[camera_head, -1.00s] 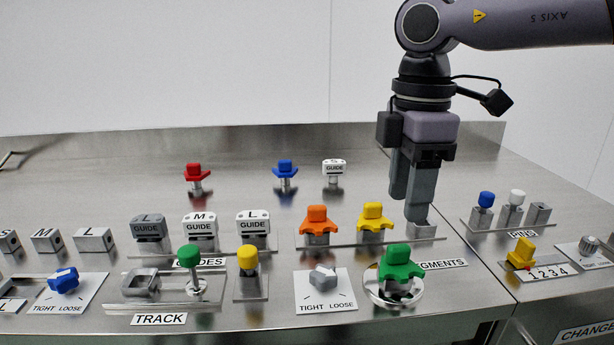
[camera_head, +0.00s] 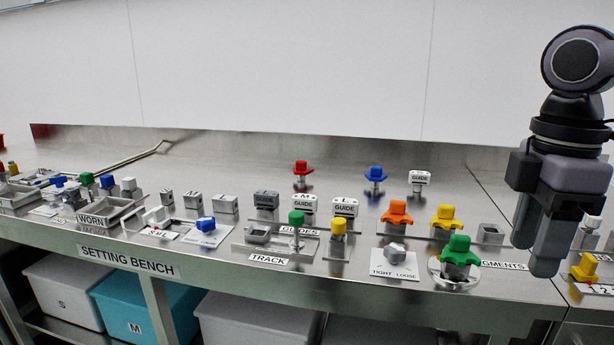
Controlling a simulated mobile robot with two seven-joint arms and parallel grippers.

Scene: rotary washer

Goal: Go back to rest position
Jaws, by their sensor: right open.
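My right gripper (camera_head: 537,245) hangs at the right side of the view, fingers pointing down over the right part of the steel bench (camera_head: 400,318). It is empty, and its fingers look close together from this angle. It stands in front of the pins area and hides part of it. The green segment piece (camera_head: 458,250) sits on its round base to the left of the gripper, apart from it. The orange (camera_head: 397,212) and yellow (camera_head: 445,216) pieces stand upright on the segments rail. My left gripper is not in view.
Red (camera_head: 301,168) and blue (camera_head: 374,175) pieces stand behind. Bins (camera_head: 135,305) sit below the bench. The air above the bench's left and middle is clear.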

